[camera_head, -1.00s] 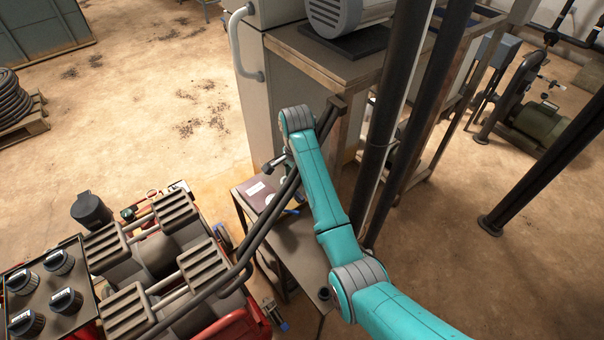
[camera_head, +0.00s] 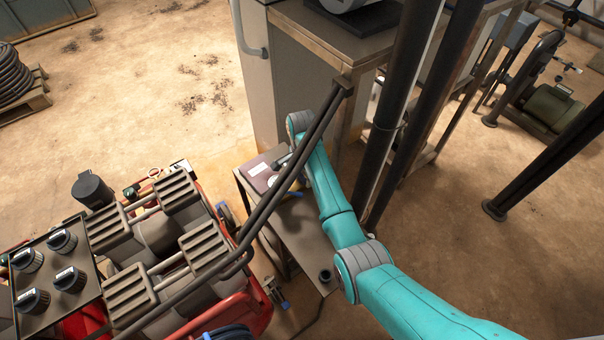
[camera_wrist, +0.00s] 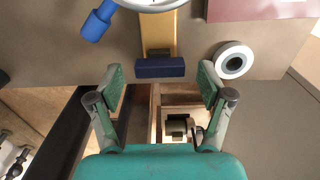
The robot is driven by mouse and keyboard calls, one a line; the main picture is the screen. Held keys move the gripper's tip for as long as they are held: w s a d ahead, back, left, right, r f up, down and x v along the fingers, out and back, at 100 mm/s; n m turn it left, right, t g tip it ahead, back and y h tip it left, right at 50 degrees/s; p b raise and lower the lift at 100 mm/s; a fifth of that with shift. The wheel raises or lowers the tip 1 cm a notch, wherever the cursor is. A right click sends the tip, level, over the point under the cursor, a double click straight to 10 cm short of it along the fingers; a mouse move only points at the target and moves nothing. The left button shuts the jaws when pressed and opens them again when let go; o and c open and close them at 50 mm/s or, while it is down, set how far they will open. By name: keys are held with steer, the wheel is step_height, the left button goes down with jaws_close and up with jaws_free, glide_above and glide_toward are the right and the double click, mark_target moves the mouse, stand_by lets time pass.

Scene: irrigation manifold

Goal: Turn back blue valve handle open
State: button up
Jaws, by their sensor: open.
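My gripper (camera_wrist: 162,82) is open and empty in the wrist view, its two fingers apart over the edge of a small metal table (camera_wrist: 65,50). A dark blue block (camera_wrist: 160,67) at the end of a yellow bar (camera_wrist: 160,28) shows between and just beyond the fingertips. A lighter blue grip (camera_wrist: 97,24) lies at the upper left, by a white ring (camera_wrist: 150,3) cut off by the frame. I cannot tell which blue part, if any, is the valve handle. In the head view a blue item (camera_head: 291,195) shows on the small table; my arm hides the gripper there.
A white roll (camera_wrist: 233,60) and a dark red flat item (camera_wrist: 262,8) lie on the table. A red machine (camera_head: 240,315) with dark pipes stands left of my arm. Black posts (camera_head: 400,110) and a metal bench (camera_head: 330,45) stand close behind it. Open floor (camera_head: 150,110) lies at upper left.

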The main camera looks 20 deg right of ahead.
steer(key=shift+f, duration=0.2)
steer(key=c, duration=1.2)
steer(key=shift+o, duration=0.2)
